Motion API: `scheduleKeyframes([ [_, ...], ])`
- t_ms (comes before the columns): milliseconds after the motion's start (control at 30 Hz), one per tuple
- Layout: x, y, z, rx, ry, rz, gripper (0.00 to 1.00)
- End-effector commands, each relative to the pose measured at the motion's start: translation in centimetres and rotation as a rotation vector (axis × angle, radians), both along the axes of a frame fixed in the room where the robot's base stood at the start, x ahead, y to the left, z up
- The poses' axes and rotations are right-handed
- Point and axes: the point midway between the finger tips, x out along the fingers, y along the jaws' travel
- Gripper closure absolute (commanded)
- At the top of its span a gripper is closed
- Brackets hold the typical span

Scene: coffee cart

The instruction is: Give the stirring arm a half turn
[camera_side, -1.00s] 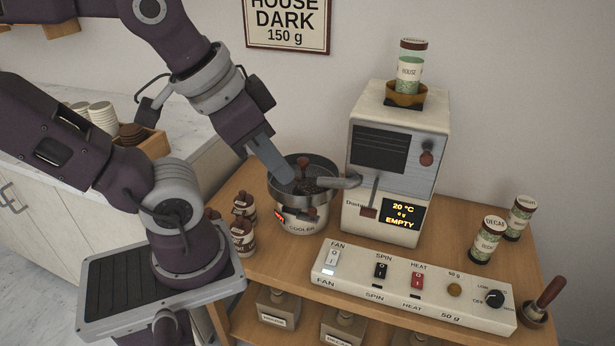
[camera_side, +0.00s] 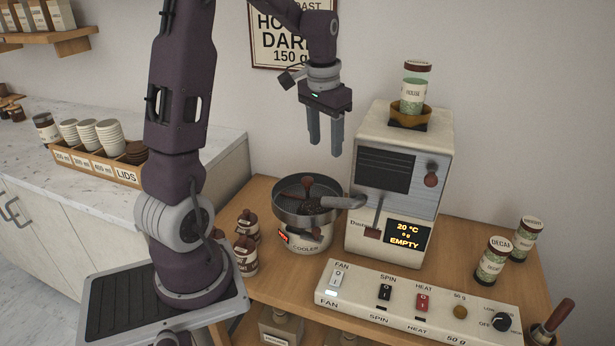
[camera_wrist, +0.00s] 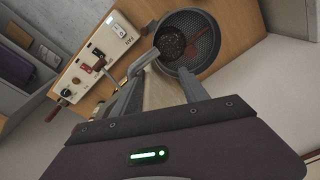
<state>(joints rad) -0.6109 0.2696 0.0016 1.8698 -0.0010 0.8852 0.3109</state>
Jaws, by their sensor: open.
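The cooler (camera_side: 304,232) is a round pan on a cream base with a red lit sign, standing on the wooden cart. Its stirring arm (camera_side: 308,186) has a brown upright knob and lies across the pan, with dark beans near the middle. In the wrist view the cooler pan (camera_wrist: 209,43) is at the top, and part of the stirring arm (camera_wrist: 192,69) shows reddish brown inside it. My gripper (camera_side: 325,152) is open and empty, pointing down above the pan, apart from the knob.
The roaster (camera_side: 437,165) stands right of the pan, its chute (camera_side: 343,202) reaching over the rim. A switch panel (camera_side: 412,305) lies in front. Brown-lidded jars (camera_side: 245,255) stand left of the cooler. Canisters (camera_side: 492,262) stand at the right.

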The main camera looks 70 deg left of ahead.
Motion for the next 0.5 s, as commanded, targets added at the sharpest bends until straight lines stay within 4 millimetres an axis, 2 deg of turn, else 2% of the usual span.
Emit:
scheduleKeyframes([
  [33,0.2,3.1,-2.4,-0.024,0.035,0.036,0.48],
  [100,0.2,6.2,-5.0,-0.046,0.065,0.064,0.48],
  [200,-0.1,8.6,-7.2,-0.066,0.087,0.086,0.48],
  [367,-0.3,9.2,-9.6,-0.074,0.096,0.091,0.48],
  [500,-0.3,9.1,-12.4,-0.074,0.096,0.090,0.48],
])
